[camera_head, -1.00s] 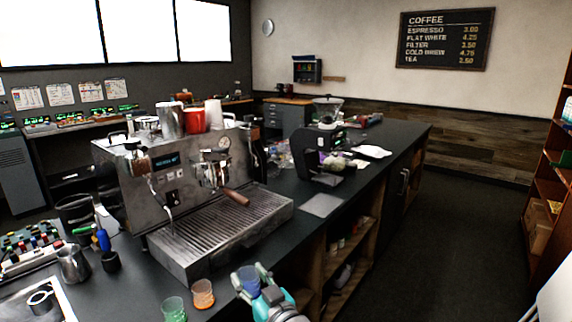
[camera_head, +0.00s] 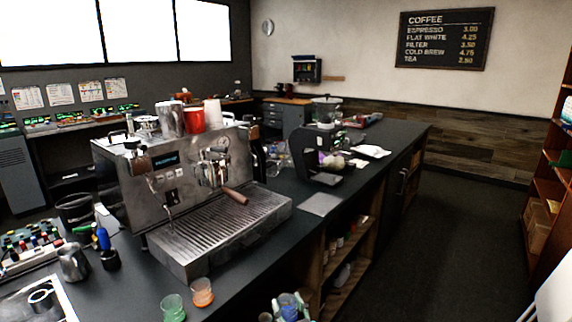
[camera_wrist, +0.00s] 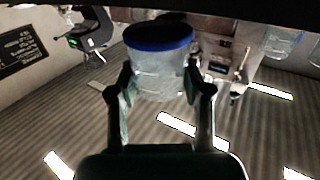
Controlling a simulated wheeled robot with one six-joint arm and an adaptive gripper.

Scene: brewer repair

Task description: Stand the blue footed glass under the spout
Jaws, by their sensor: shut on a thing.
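My gripper (camera_head: 290,309) is low in the head view, at the bottom edge and right of the orange glass. It is shut on the blue footed glass (camera_head: 288,302), partly hidden by the fingers. In the wrist view the clear glass (camera_wrist: 158,75) sits between both fingertips of my gripper (camera_wrist: 160,88), with its blue end toward the picture's top. The espresso machine (camera_head: 150,180) stands on the counter. Its spout (camera_head: 212,178) is above the ribbed drip tray (camera_head: 270,205), whose surface is clear. The held glass is apart from the tray, nearer the camera.
A green glass (camera_head: 173,307) and an orange glass (camera_head: 202,292) stand on the counter in front of the tray. A wooden-handled portafilter (camera_head: 235,196) juts out above the tray. A steel pitcher (camera_head: 73,262) is at left. A grinder (camera_head: 318,150) stands farther back.

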